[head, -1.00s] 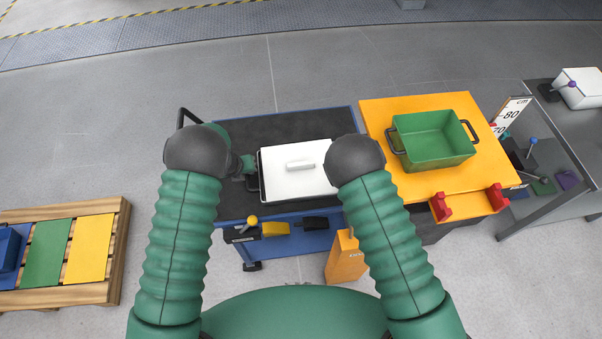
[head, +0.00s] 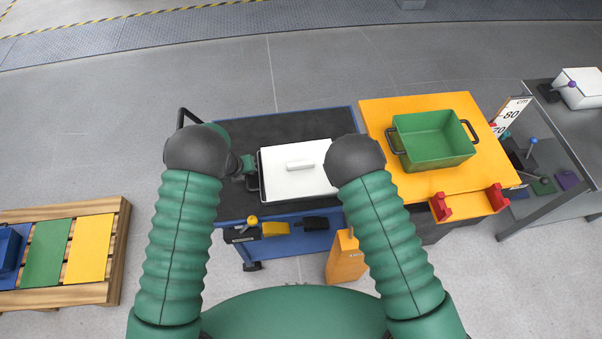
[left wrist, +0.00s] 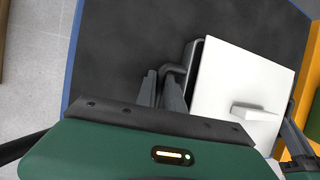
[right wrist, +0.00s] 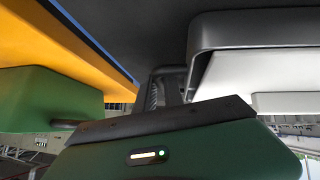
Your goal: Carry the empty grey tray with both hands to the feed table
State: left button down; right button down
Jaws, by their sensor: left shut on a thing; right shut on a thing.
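The grey tray (head: 261,180) sits on or just over the dark mat of the blue cart; I cannot tell if it touches. A white lid-like slab (head: 318,178) with a raised white grip covers it. My left gripper (head: 249,168) is shut on the tray's left handle, also seen in the left wrist view (left wrist: 162,90). My right gripper (right wrist: 168,88) is shut on the opposite handle; my right forearm hides it in the head view. The tray's grey wall shows in the right wrist view (right wrist: 260,35). Which table is the feed table is not clear.
The blue cart (head: 290,122) has free mat behind the tray. A yellow table (head: 385,103) adjoins it on the right, bearing a green bin (head: 432,150) and red brackets (head: 440,207). A pallet with coloured panels (head: 118,250) lies at left. A grey bench (head: 585,125) stands far right.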

jog(key=shift+w+r, duration=0.1)
jog(key=shift+r, duration=0.05)
